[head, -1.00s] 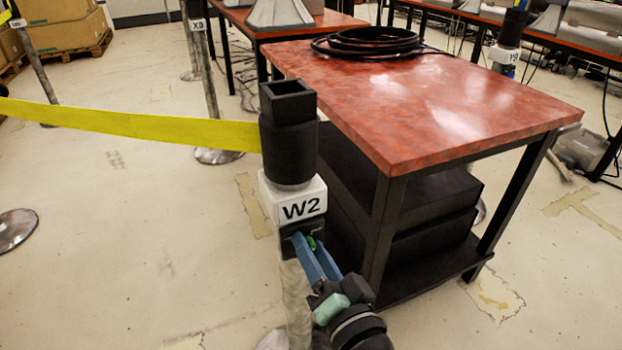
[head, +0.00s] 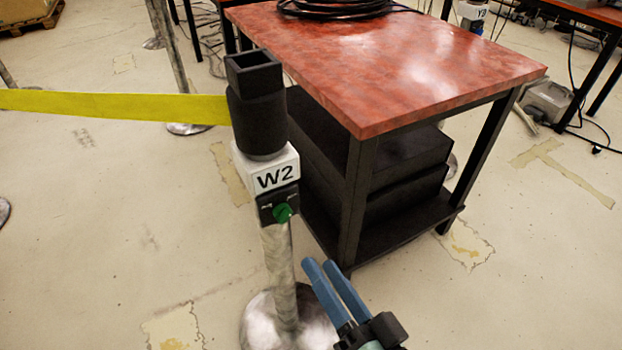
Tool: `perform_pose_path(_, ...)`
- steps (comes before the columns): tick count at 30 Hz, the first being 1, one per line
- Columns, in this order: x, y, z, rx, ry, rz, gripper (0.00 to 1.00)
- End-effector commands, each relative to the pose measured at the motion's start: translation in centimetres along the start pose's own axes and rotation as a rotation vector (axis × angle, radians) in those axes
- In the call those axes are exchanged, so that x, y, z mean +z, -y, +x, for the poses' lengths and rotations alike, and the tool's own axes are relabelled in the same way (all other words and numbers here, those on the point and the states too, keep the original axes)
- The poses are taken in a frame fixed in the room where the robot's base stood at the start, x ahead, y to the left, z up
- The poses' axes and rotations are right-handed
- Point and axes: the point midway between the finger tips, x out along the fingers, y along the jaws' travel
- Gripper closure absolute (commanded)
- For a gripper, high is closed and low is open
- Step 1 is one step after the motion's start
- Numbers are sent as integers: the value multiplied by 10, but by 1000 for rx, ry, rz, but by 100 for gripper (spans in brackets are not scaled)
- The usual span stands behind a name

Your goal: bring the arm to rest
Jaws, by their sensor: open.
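My gripper (head: 322,266) is at the lower middle of the head view, with two blue fingers apart and nothing seen between them. It is to the lower right of a post with a white W2 label (head: 273,178), clear of the black box below the label. That box carries a round green knob (head: 282,212). The post's black top (head: 258,120) is upright, and its round metal base (head: 262,318) stands on the floor. Most of my arm is out of the picture.
A red-topped table (head: 400,70) with dark shelves stands just right of the post, with a coiled black cable (head: 335,8) on top. A yellow belt (head: 110,106) runs left from the post's top.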

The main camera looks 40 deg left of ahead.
Motion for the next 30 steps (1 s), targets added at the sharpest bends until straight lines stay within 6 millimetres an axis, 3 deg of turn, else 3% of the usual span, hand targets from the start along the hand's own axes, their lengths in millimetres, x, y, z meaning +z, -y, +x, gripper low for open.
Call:
perform_pose_path(5,0,0,-9,0,-1,0,55)
perform_pose_path(22,-4,-1,-7,14,-2,-14,55)
perform_pose_path(26,-38,-9,2,115,-22,-108,55)
perform_pose_path(29,-92,-14,8,258,-86,-244,55)
perform_pose_path(30,-119,-12,8,320,-127,-308,55)
